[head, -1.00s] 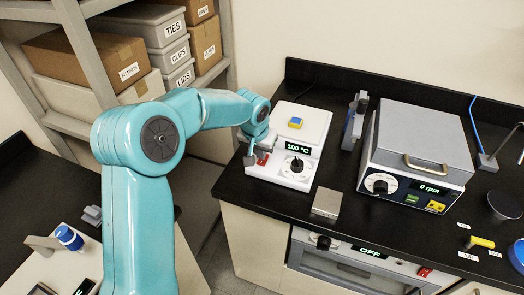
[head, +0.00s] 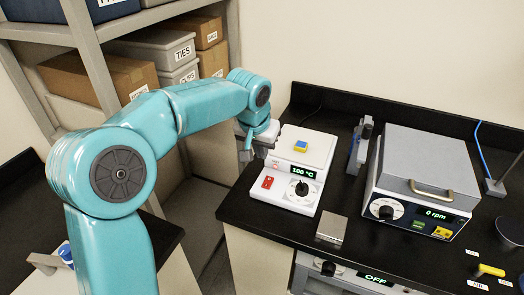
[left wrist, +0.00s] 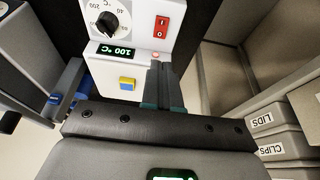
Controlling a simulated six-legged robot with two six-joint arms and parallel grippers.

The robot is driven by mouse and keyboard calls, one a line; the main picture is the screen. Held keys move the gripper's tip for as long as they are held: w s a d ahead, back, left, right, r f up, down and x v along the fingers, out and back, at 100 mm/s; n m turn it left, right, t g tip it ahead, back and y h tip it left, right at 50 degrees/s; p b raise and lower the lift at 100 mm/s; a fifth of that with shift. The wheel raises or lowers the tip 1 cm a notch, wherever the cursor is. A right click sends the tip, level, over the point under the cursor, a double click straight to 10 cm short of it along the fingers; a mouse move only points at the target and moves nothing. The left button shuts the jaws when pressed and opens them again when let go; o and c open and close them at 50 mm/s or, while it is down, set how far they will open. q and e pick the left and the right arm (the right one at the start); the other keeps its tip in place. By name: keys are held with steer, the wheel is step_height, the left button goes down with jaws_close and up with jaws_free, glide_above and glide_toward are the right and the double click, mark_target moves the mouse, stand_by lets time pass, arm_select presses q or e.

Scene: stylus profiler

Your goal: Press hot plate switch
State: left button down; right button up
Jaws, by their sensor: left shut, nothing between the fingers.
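The white hot plate (head: 303,150) stands on the black bench, with a lit green display reading 100 °C (head: 304,171) and a black knob (head: 301,188). Its red rocker switch (head: 267,182) is on the front left of the panel and is fully visible; it also shows in the left wrist view (left wrist: 161,27), marked I and O. A small light (left wrist: 155,55) near it glows reddish. My left gripper (head: 262,152) is shut and empty, raised above the hot plate's left side, apart from the switch. Its closed fingers show in the left wrist view (left wrist: 163,83).
A blue and yellow block (head: 301,146) sits on the hot plate's top. A metal block (head: 331,229) lies in front, and a centrifuge-like box reading 0 rpm (head: 427,170) stands right. Shelves with labelled boxes (head: 170,48) are at the left.

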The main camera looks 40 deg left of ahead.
arm_select(q)
steer(key=p, duration=0.3)
glide_toward(271, 179)
steer(key=x, duration=0.6)
steer(key=shift+w+a, duration=0.1)
steer(key=shift+f, duration=0.3)
